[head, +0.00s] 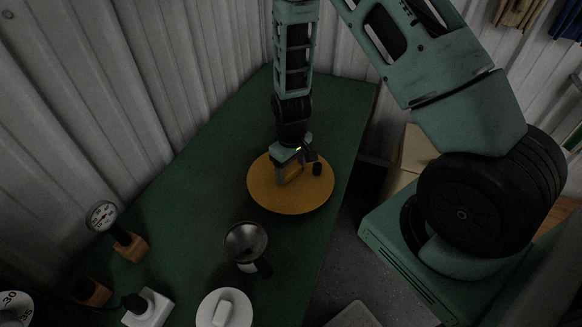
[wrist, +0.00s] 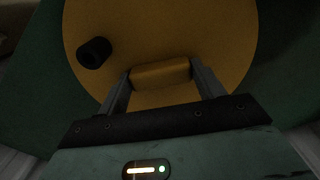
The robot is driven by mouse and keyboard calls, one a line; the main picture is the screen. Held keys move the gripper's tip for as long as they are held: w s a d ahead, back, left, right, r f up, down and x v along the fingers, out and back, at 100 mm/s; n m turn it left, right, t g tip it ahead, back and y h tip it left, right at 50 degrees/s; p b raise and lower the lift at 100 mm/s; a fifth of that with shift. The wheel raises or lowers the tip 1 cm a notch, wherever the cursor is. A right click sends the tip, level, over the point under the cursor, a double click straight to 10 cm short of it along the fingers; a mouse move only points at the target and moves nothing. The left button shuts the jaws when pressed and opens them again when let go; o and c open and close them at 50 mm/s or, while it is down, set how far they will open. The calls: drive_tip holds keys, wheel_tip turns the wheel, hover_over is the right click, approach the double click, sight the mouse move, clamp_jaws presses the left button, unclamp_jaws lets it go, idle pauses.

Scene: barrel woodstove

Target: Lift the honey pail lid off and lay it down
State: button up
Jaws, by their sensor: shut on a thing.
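The round yellow lid (head: 262,190) is in the middle of the head view, over the green table. It has a raised yellow block handle (wrist: 160,73) and a short black knob (wrist: 94,53) off to one side. My gripper (head: 290,177) points down at the lid and is shut on the block handle, with one finger on each side in the wrist view (wrist: 162,82). The lid looks about level. No pail wall shows below it, so I cannot tell whether it rests on a pail or hangs free.
On the green table (head: 190,190) stand a dark metal bowl-shaped thing (head: 246,241), a white round piece with a bar (head: 225,309), a dial gauge (head: 102,216) and a white box (head: 148,306). A corrugated wall (head: 120,90) borders the left. The table's far end is clear.

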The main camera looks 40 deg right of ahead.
drive_tip(key=shift+f+b, duration=0.75)
drive_tip(key=shift+f, duration=0.25)
idle(0.4)
drive_tip(key=o, duration=1.6)
drive_tip(key=shift+c, duration=0.2)
